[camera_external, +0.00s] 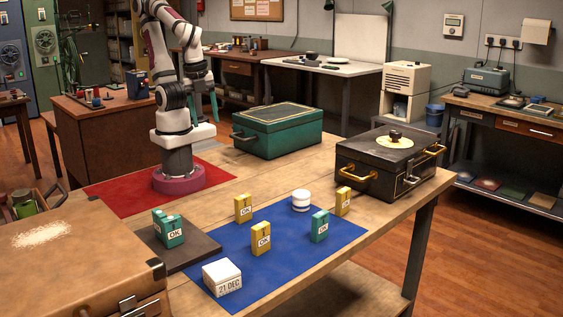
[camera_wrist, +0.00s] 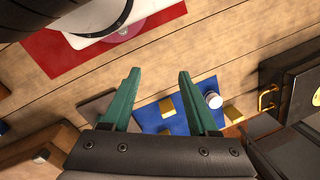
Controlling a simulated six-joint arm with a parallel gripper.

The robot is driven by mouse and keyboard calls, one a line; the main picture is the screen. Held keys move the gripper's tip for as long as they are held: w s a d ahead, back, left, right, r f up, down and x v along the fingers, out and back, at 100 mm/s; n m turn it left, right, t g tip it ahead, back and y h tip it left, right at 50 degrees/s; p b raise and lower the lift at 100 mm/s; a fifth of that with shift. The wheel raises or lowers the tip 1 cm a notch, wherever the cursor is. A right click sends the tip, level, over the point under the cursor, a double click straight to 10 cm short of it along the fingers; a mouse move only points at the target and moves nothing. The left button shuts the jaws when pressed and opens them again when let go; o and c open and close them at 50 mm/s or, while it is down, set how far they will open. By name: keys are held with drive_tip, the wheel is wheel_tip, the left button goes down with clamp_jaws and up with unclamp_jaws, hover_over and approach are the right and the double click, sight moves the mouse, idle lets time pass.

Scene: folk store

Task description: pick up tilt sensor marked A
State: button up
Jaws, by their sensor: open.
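No mark A is legible on any item. Small yellow and teal blocks with OK labels stand on a blue mat (camera_external: 275,262): yellow ones at the back left (camera_external: 243,203), front middle (camera_external: 261,233) and right edge (camera_external: 343,196), and a teal one (camera_external: 320,220). Teal OK block pieces (camera_external: 168,224) stand close together on a dark plate (camera_external: 190,252) left of the mat. My gripper (camera_external: 203,105), with green fingers, is open, high above the table and away from the blocks. In the wrist view my open gripper (camera_wrist: 158,73) partly hides the mat; a yellow block (camera_wrist: 167,106) shows between the fingers.
A white round container (camera_external: 301,201) and a white block reading 21 DEC (camera_external: 222,277) stand on the mat. A green case (camera_external: 278,136) and a black case (camera_external: 385,168) with brass handles stand behind. A wooden box (camera_external: 75,255) is at front left.

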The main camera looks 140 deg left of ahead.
drive_tip(key=w+d+r+m+g+h, duration=0.1)
drive_tip(key=w+m+h, duration=0.15)
drive_tip(key=w, duration=0.55)
drive_tip(key=w+d+m+g+h, duration=0.2)
drive_tip(key=w+h, duration=0.2)
drive_tip(key=w, duration=0.4)
drive_tip(key=w+a+f+m+t+h, duration=0.1)
drive_tip(key=w+a+f+m+h, duration=0.15)
drive_tip(key=w, duration=0.25)
drive_tip(key=w+a+f+m+h, duration=0.1)
drive_tip(key=w+f+h, duration=0.15)
drive_tip(key=w, duration=0.35)
drive_tip(key=m+t+h, duration=0.3)
drive_tip(key=m+h, duration=0.1)
approach(260, 225)
drive_tip(key=x, duration=1)
drive_tip(key=shift+f, duration=0.45)
drive_tip(key=shift+a, duration=0.1)
clamp_jaws()
